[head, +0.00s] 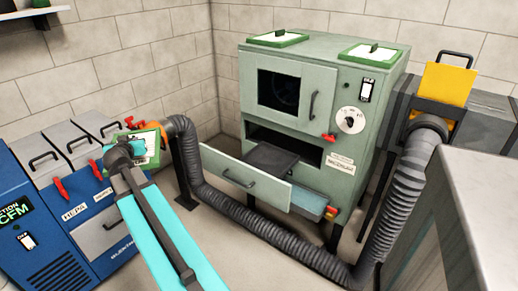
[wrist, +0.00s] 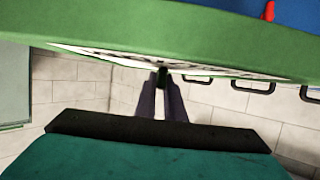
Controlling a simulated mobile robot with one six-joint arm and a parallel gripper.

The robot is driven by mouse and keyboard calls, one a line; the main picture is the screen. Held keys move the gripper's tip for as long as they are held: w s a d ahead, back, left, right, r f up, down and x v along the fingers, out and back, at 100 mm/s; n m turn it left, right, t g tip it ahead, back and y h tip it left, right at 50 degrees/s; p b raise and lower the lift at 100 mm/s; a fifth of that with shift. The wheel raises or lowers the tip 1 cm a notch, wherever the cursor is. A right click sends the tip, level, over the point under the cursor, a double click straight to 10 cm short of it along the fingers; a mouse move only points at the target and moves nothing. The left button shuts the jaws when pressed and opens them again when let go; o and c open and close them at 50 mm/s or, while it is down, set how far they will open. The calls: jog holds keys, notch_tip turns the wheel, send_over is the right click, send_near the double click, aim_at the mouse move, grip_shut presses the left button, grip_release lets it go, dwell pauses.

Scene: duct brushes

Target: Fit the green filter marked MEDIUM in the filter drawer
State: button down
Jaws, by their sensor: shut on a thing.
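My gripper (head: 136,147) is shut on a green-framed filter (head: 153,143) with a white face, held at the left above the blue unit. In the wrist view the green filter (wrist: 150,20) spans the top, and the gripper fingers (wrist: 162,78) meet at its face. No MEDIUM marking can be read on it. The filter drawer (head: 243,179) is pulled out of the pale green cabinet, with a dark tray area (head: 271,158) behind its front. Two more green-framed filters, one left (head: 278,38) and one right (head: 373,52), lie on the cabinet top.
A ribbed grey hose (head: 255,238) curves below the open drawer. The blue extraction unit (head: 28,240), with black handles and red latches, stands at the left. A yellow plate (head: 447,84) stands in the duct at the right. A grey block (head: 475,195) fills the right foreground.

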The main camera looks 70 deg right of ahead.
jog(key=s+d+f+m+g+h+b, duration=0.1)
jog(key=s+d+f+m+g+h, duration=0.3)
jog(key=s+d, duration=1.15)
jog(key=s+d+f+m+g+y+b, duration=0.1)
jog(key=s+d+m+g, duration=0.5)
jog(key=s+d, duration=1)
jog(key=s+d+f+g+b, duration=0.2)
jog(key=s+f+b, duration=0.4)
jog(key=s+f, duration=0.2)
jog(key=shift+f+m, duration=0.4)
jog(key=shift+f, duration=0.25)
jog(key=shift+f, duration=0.25)
